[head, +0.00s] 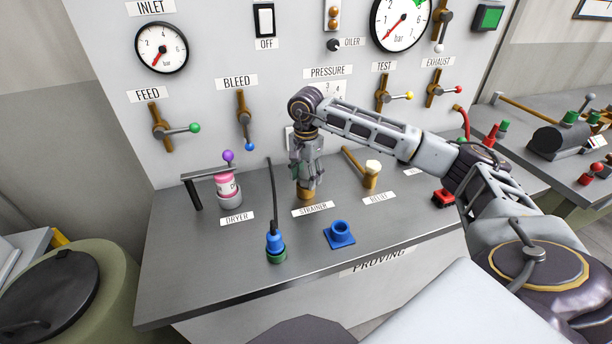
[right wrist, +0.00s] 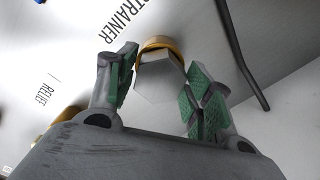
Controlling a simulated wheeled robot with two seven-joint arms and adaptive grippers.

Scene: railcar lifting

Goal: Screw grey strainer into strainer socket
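The grey strainer (right wrist: 160,80) shows in the right wrist view as a hexagonal grey head. It sits within the brass strainer socket (right wrist: 160,43), which also shows in the head view (head: 306,195) behind the STRAINER label. My right gripper (head: 307,184) points down over the socket. In the right wrist view its green-padded fingers (right wrist: 163,82) stand on both sides of the hexagonal head and look open, with narrow gaps. The strainer is mostly hidden by the fingers in the head view. How deep it sits in the socket cannot be told. My left gripper is not in view.
A pink dryer cartridge (head: 226,184) stands in its holder under a clamp at the left. A blue-and-green plug with a black cable (head: 275,245) and a blue square fitting (head: 339,235) are in front. The relief fitting (head: 371,173) stands right of the gripper. Valve handles line the panel behind.

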